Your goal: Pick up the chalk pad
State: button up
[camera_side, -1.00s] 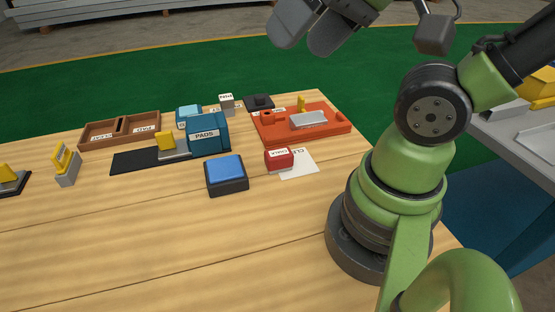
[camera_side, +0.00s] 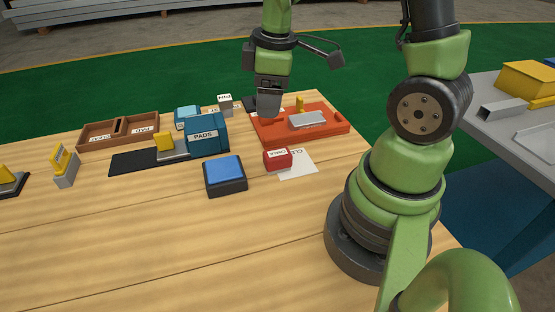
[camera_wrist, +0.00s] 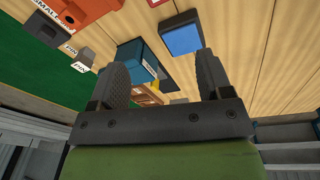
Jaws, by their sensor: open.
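The chalk pad appears to be the small red block (camera_side: 278,159) with a white label on its front, in the side view. It sits on the table at the left edge of a white card (camera_side: 298,165). My gripper (camera_side: 268,108) hangs above the far side of the table, over the left end of the orange-red fixture, apart from the red block. In the wrist view my gripper (camera_wrist: 163,68) has its two fingers spread with nothing held between them.
A blue-topped dark pad (camera_side: 225,172) stands left of the red block. Behind it are the blue PADS box (camera_side: 208,135) and the orange-red fixture (camera_side: 330,122) with a grey plate. A brown two-part tray (camera_side: 118,131) stands far left. The front table is clear.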

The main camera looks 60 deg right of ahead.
aim_at(280, 153)
jog(key=f+n, duration=0.1)
jog(key=f, duration=0.1)
jog(key=d+f+n+g, duration=0.1)
jog(key=f, duration=0.1)
jog(key=d+f+n, duration=0.1)
jog(key=f, duration=0.2)
jog(key=shift+s+d+g, duration=0.2)
jog(key=shift+g, duration=0.1)
notch_tip(280, 153, down, 4)
jog(key=shift+f, duration=0.25)
jog(key=f, duration=0.4)
jog(key=shift+s+d, duration=0.1)
jog(key=shift+s, duration=0.25)
jog(key=shift+f, duration=0.6)
jog(key=shift+c, duration=0.4)
jog(key=c, duration=0.9)
